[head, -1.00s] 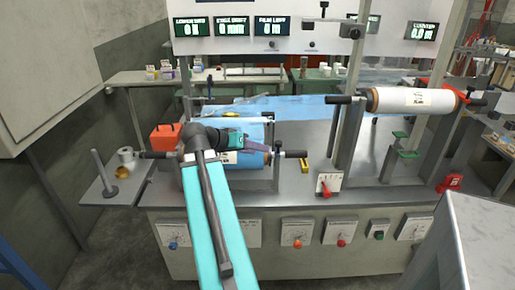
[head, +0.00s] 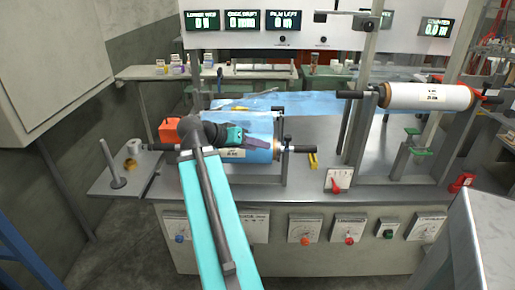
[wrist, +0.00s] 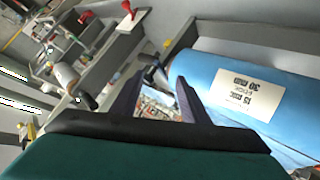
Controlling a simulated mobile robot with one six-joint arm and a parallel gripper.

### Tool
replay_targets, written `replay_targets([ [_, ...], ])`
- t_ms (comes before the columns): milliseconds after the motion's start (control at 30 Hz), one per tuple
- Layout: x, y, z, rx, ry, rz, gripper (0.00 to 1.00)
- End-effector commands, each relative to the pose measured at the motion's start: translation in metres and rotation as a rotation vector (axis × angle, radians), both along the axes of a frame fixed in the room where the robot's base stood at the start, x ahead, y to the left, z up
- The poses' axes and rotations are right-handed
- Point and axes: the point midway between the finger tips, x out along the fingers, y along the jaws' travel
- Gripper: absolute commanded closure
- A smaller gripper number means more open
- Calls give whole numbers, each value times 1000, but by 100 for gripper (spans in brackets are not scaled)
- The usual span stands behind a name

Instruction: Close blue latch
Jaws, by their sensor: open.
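A roll of blue film (head: 262,153) with a white label lies on a spindle in a stand on the machine bench. It also fills the right of the wrist view (wrist: 235,95). A dark handle-like part (head: 300,149) sticks out at the roll's right end. In the wrist view a dark part (wrist: 152,74) shows beyond my fingertips. I cannot tell whether either is the latch; no separate blue latch is clear. My gripper (head: 262,138) is in front of the roll's right half. In the wrist view my gripper (wrist: 160,90) is open, with nothing held between its fingers.
An orange block (head: 170,130) sits left of the roll. A white roll (head: 428,96) rests on a stand at the right. A red lever (head: 338,180) and a yellow piece (head: 313,160) are right of the blue roll. Bare bench (head: 315,130) lies between the stands.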

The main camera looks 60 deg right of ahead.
Motion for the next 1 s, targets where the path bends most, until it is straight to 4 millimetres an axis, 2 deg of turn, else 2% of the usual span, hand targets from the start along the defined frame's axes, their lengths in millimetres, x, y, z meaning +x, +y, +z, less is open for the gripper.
replay_targets([
  [1000,12,37,3,1,-1,0,59],
])
